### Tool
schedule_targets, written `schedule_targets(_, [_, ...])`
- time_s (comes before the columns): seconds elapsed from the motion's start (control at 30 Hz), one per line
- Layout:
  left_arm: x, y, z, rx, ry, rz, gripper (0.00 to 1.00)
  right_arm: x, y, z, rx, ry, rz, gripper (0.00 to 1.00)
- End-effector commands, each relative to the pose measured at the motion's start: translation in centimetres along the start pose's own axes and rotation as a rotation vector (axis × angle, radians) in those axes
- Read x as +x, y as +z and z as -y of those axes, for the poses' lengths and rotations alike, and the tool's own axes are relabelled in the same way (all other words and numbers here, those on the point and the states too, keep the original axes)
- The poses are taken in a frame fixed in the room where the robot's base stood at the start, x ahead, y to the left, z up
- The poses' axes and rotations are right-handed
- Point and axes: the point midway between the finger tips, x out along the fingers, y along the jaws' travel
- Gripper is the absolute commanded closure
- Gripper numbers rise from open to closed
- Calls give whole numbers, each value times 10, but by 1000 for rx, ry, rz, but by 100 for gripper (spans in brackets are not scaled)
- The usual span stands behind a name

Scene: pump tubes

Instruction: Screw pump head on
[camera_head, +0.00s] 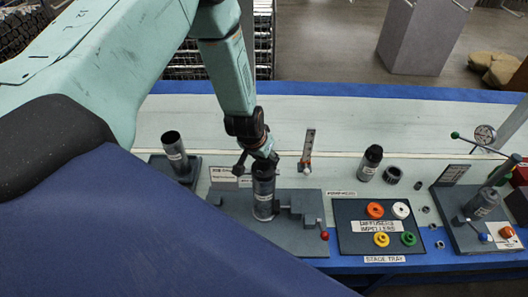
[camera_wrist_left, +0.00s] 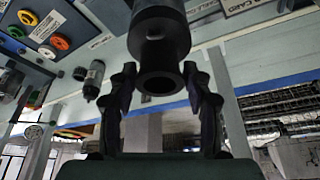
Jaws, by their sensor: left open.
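My left gripper (camera_head: 257,164) is open and points down at the top of an upright dark tube (camera_head: 263,198). The tube stands in a grey fixture (camera_head: 300,202) on the bench and has a pale label. In the left wrist view the open fingers (camera_wrist_left: 158,85) lie on either side of the tube's hollow end (camera_wrist_left: 160,78), with gaps visible; I cannot tell how far the end reaches between them. A dark capped cylinder (camera_head: 370,163), possibly the pump head, stands apart to the right. It also shows in the left wrist view (camera_wrist_left: 93,80). My right gripper is out of view.
A second tube (camera_head: 175,153) stands in a holder at left. The stage tray (camera_head: 350,247) holds coloured rings. A dark ring (camera_head: 392,174) and small nuts lie near it. A lever stand (camera_head: 480,225) is at right. The bench's back strip is clear.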

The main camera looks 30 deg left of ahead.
Motion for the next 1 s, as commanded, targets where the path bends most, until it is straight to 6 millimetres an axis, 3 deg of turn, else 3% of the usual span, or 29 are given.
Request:
schedule_targets(0.1, [-4, -1, -1, -74, -33, 0, 50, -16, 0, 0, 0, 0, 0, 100])
schedule_targets(1.0, [-1, -1, 0, -515, -214, -2, 50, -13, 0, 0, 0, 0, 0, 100])
